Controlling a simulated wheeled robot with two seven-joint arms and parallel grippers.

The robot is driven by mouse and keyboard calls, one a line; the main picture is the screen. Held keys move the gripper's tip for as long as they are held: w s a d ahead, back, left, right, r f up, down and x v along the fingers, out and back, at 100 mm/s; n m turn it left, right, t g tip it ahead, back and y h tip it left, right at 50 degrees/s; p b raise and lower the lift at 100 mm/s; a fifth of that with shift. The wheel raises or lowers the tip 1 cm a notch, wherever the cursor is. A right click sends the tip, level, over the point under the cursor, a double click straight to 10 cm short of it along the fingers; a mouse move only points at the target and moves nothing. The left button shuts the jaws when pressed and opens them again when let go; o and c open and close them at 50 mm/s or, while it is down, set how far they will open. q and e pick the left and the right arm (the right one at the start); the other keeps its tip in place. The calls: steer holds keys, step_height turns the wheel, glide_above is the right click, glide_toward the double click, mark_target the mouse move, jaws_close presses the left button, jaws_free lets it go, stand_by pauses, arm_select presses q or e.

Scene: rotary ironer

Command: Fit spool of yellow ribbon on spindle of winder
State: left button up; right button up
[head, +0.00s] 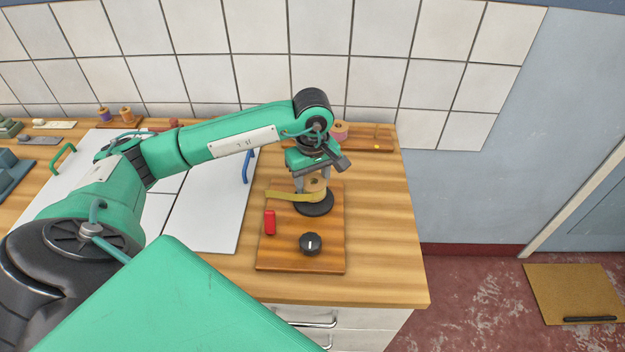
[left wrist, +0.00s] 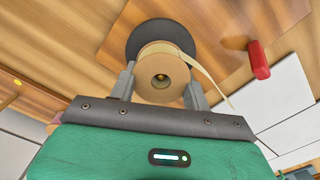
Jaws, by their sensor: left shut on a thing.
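My left gripper (head: 312,187) is shut on the spool of yellow ribbon (head: 316,184) over the winder. The left wrist view shows the cardboard-coloured spool (left wrist: 152,88) between the two grey fingers (left wrist: 160,88), with a loose tail of yellow ribbon (left wrist: 208,75). The winder is a wooden board (head: 285,256) with a black round disc (head: 315,209), a black knob (head: 310,243) and a red handle (head: 270,222). The disc shows behind the spool in the left wrist view (left wrist: 136,38). A small brassy spot shows in the spool's hole; whether the spindle is fully through it I cannot tell.
White panels (head: 215,215) with a blue handle (head: 247,167) lie left of the winder. A pink roll (head: 339,131) stands on a wooden rack behind. The counter right of the winder (head: 385,220) is clear.

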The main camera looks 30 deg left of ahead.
stand_by(0.3)
arm_select(q)
steer(key=o, duration=1.6)
step_height(320, 180, up, 9)
steer(key=p, duration=0.3)
stand_by(0.6)
